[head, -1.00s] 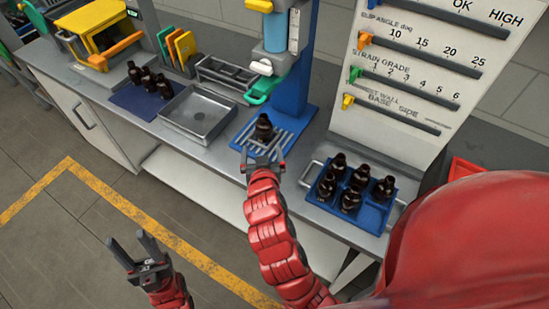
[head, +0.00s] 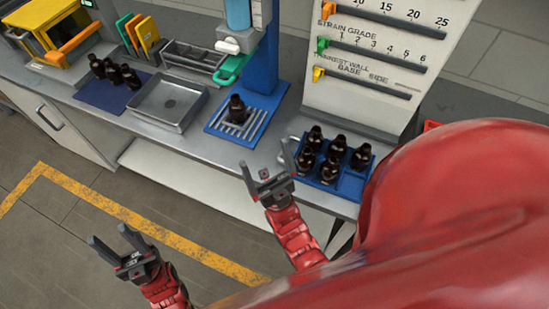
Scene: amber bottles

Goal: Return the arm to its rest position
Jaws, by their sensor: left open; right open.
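My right gripper (head: 266,170) is open and empty in the head view. It hangs in front of the bench edge, left of the blue bottle tray and apart from the bottles. My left gripper (head: 118,247) is open and empty, low over the floor at the lower left. An amber bottle (head: 236,110) stands upright on the slatted blue base (head: 211,126) of the test stand. Several amber bottles (head: 333,148) stand in the blue tray (head: 351,184) to the right. My red arm and body parts cover the lower right.
Three dark bottles (head: 113,74) stand on a blue mat (head: 92,99) at the left. A grey metal tray (head: 168,103) is between mat and stand. A board with sliders (head: 375,60) rises behind the bottle tray. The floor in front is clear, with a yellow line (head: 130,223).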

